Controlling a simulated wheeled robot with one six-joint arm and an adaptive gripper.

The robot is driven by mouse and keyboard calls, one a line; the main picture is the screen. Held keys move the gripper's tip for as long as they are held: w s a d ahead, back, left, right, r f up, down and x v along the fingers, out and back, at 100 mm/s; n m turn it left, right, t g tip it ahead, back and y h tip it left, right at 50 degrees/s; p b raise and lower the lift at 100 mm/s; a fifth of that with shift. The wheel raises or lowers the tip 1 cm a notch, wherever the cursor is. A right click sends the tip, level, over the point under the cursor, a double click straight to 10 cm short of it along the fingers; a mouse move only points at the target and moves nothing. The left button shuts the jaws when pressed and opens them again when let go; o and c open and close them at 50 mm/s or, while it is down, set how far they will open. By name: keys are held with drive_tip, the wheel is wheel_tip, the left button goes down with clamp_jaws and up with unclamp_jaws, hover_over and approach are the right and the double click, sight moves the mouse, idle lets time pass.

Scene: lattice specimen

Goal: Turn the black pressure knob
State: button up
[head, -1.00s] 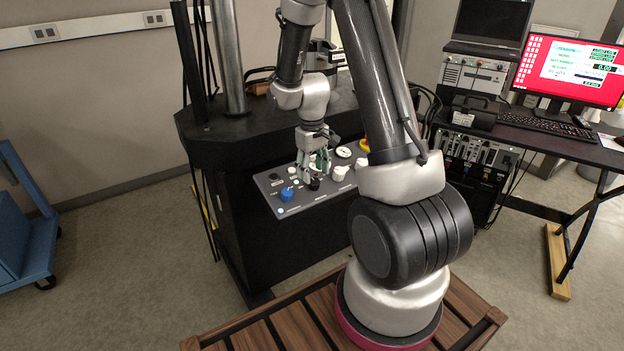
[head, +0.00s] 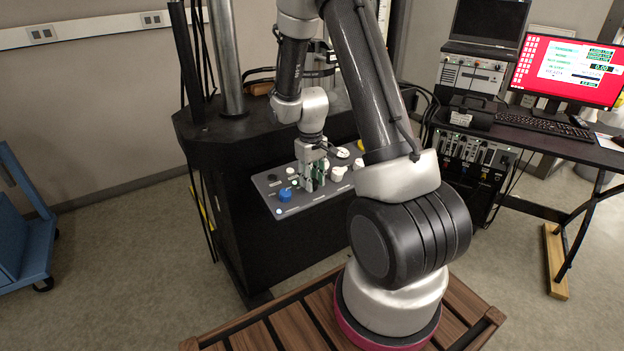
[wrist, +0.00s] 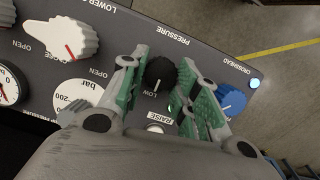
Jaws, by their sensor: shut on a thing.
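The black pressure knob (wrist: 160,74) is in the upper middle of the wrist view, on the grey control panel below the word PRESSURE. Its white pointer line faces the lower edge of that view, near the LOW mark. My gripper (wrist: 161,80) has its green-padded fingers on both sides of the knob and is shut on it. In the head view my gripper (head: 312,181) reaches down to the panel (head: 290,209); its fingers mostly hide the knob there.
A blue knob (wrist: 231,99) sits close beside the right finger. A white-and-red knob (wrist: 68,40) and gauges (wrist: 77,97) lie to the left. A RAISE button (wrist: 155,128) is below the black knob. A desk with a monitor (head: 568,72) stands at the right.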

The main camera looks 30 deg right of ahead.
drive_tip(key=m, duration=0.2)
drive_tip(key=m+y, duration=0.1)
drive_tip(key=m, duration=0.1)
drive_tip(key=shift+d+m, duration=0.2)
drive_tip(key=shift+m, duration=0.1)
drive_tip(key=shift+d+m+t+y, duration=0.1)
drive_tip(key=shift+m+t+y, duration=0.2)
drive_tip(key=shift+m, duration=0.95)
drive_tip(key=shift+m+t+y, duration=0.1)
drive_tip(key=shift+m+y, duration=0.3)
drive_tip(key=shift+m, duration=0.85)
drive_tip(key=o, duration=1)
drive_tip(key=shift+r, duration=0.1)
drive_tip(key=r, duration=0.4)
drive_tip(key=d+r, duration=0.1)
drive_tip(key=r, duration=0.2)
drive_tip(key=s+d+r, duration=0.1)
drive_tip(key=r, duration=0.3)
drive_tip(key=shift+d+r, duration=0.1)
drive_tip(key=shift+r, duration=0.2)
